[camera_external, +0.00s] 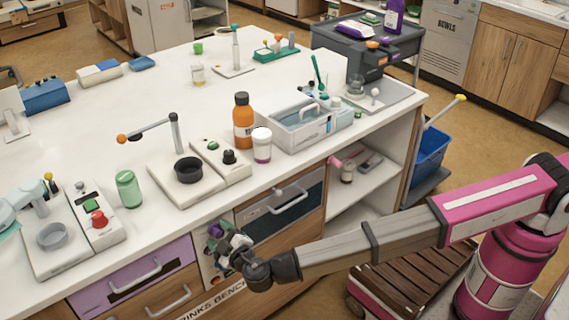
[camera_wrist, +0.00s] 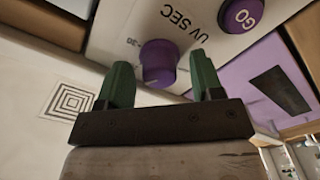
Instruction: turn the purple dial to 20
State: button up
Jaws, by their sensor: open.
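The purple dial (camera_wrist: 158,62) sits on a pale panel below the lettering "UV SEC" in the wrist view. A printed mark that looks like 30 shows beside it; other marks are hidden or too small to read. My gripper (camera_wrist: 160,66) is open, with one green finger on each side of the dial in the picture. Gaps show between the fingers and the dial, and I cannot tell how deep the fingers reach. In the external view my gripper (camera_external: 226,243) is at the bench front, by the panel, and largely hides the dial.
A purple GO button (camera_wrist: 243,14) is close to the dial. A purple drawer (camera_external: 132,277) with a handle is left of the panel, and a dark-fronted unit with a handle (camera_external: 280,203) is right. The white bench top (camera_external: 75,145) above carries bottles and devices.

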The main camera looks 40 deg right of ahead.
jog(key=s, duration=1.1)
jog(key=shift+w, duration=0.1)
jog(key=w+d+f+m+g+h, duration=0.3)
jog(key=d+f, duration=0.4)
jog(key=d, duration=0.6)
jog(key=w+d+f+g+h, duration=0.15)
jog(key=d+f+g, duration=0.4)
jog(key=d, duration=0.75)
jog(key=w+d+f+m+g+h, duration=0.2)
jog(key=d+f+g+h, duration=0.35)
jog(key=d, duration=0.75)
jog(key=d+f+m+g+y, duration=0.1)
jog(key=d+y, duration=0.2)
jog(key=d, duration=0.9)
jog(key=d+f+m+g+y, duration=0.1)
jog(key=d+y, duration=0.2)
jog(key=d, duration=0.9)
jog(key=w+d+f+m+g+y, duration=0.1)
jog(key=d+y, duration=0.3)
jog(key=d, duration=0.9)
jog(key=shift+m+g, duration=0.5)
